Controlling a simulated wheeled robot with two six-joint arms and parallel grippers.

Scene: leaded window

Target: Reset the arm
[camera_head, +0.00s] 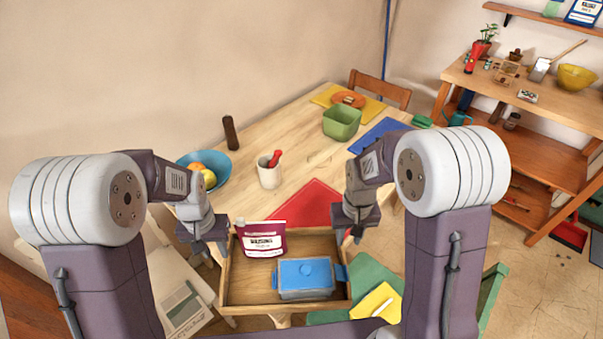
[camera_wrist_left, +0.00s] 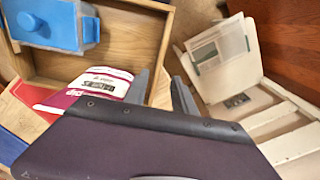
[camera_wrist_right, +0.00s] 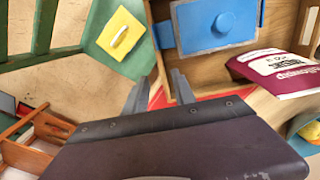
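My left gripper (camera_head: 208,250) hangs just outside the left back corner of the open wooden drawer (camera_head: 240,295). Its two fingers stand apart with nothing between them in the left wrist view (camera_wrist_left: 160,80). My right gripper (camera_head: 349,236) hangs by the right back corner of the drawer. In the right wrist view (camera_wrist_right: 160,78) its fingers are also apart and empty. Both arms are bent, with the grippers pointing down, one on each side of the drawer.
The drawer holds a blue-lidded container (camera_head: 305,277) and a maroon-and-white packet (camera_head: 262,240). A green chair (camera_head: 368,272) with a yellow item (camera_head: 376,303) stands right of the drawer.

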